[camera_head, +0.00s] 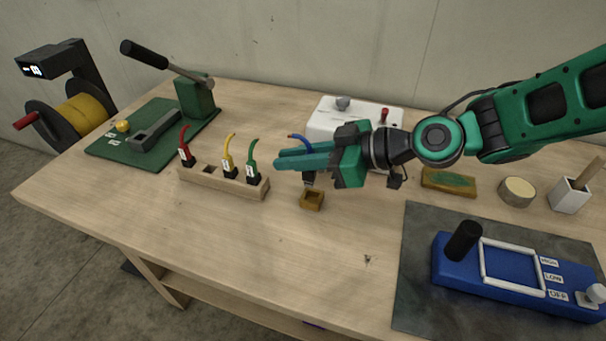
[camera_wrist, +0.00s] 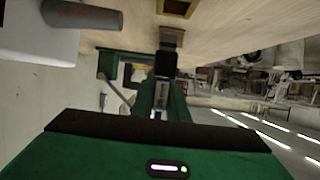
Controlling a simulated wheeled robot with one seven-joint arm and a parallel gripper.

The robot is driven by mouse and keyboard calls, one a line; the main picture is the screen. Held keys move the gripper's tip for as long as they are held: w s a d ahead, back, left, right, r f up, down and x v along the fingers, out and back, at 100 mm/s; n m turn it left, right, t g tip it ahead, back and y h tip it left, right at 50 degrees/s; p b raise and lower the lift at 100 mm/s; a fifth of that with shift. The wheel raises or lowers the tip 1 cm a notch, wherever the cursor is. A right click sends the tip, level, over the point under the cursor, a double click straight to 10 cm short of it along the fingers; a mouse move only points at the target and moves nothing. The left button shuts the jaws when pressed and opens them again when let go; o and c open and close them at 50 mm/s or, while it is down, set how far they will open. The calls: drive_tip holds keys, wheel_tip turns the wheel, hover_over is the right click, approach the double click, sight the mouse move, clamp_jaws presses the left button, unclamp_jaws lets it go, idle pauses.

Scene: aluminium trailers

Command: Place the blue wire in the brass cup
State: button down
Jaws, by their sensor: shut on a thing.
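The blue wire (camera_head: 299,137) is in my gripper (camera_head: 298,155). My gripper is shut on it, with the fingers pointing left in the head view. The wire's curved upper end shows above the fingers, and its dark lower block (camera_head: 309,178) hangs below them; the fingers hide its middle. The brass cup (camera_head: 311,201), a small square cup with a dark opening, stands on the table just below the block. In the wrist view the dark block (camera_wrist: 166,63) extends from the fingers towards the cup (camera_wrist: 177,9), which is cut off at the top edge. Whether they touch is unclear.
A wooden rack (camera_head: 222,187) left of the cup holds red, yellow and green wires and one empty slot. A white box (camera_head: 325,119) stands behind my gripper. A blue switch unit (camera_head: 515,280) lies on a grey mat at right. The table front is clear.

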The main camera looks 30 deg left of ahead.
sight(305, 175)
drive_tip(key=shift+d+f, duration=0.2)
drive_tip(key=shift+f, duration=0.9)
drive_tip(key=shift+d+f, duration=0.15)
drive_tip(key=shift+f, duration=0.9)
drive_tip(key=shift+f, duration=0.15)
drive_tip(key=c, duration=1.7)
unclamp_jaws()
drive_tip(key=shift+c, duration=0.2)
drive_tip(key=v, duration=1.2)
